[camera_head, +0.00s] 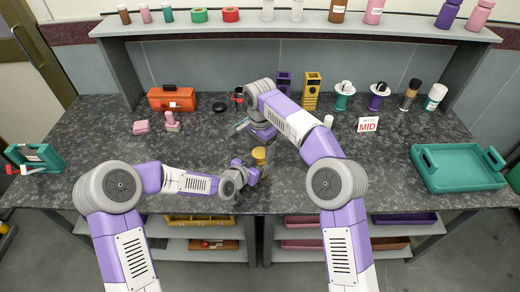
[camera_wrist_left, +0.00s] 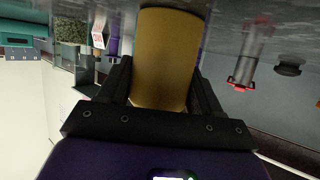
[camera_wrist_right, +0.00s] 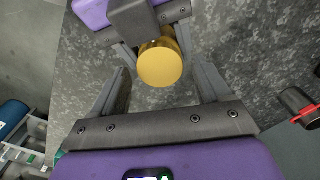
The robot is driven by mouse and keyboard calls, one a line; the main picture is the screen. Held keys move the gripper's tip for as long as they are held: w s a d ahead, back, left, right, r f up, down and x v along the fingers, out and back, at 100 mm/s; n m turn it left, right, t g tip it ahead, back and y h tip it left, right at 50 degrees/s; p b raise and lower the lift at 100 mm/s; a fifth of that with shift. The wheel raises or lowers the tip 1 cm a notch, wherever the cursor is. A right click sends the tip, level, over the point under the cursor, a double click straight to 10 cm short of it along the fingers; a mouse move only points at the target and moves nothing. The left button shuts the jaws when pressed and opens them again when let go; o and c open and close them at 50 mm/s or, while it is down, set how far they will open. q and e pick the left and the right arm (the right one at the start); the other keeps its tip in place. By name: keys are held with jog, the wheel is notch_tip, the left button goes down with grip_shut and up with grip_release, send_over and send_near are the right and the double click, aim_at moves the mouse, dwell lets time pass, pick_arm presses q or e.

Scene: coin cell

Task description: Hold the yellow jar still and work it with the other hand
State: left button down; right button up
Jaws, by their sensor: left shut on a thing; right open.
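The yellow jar (camera_head: 259,153) is near the front middle of the counter. My left gripper (camera_wrist_left: 165,80) is shut on the jar, with a finger on each side of it; the jar (camera_wrist_left: 168,50) fills the middle of the left wrist view. My right gripper (camera_wrist_right: 165,80) is open and empty. In the right wrist view the round yellow top of the jar (camera_wrist_right: 160,66) shows between and beyond its spread fingers, with the left gripper's dark jaws behind it. I see no contact between the right fingers and the jar. In the head view the right fingertips are hard to make out.
A teal tray (camera_head: 460,186) lies at the right. A teal carrier (camera_head: 36,158) is far left. The front counter is clear.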

jog(key=shift+f, duration=0.65)
jog(key=c, duration=1.1)
jog(key=n, duration=1)
jog(key=o, duration=1.2)
jog(key=shift+r, duration=0.15)
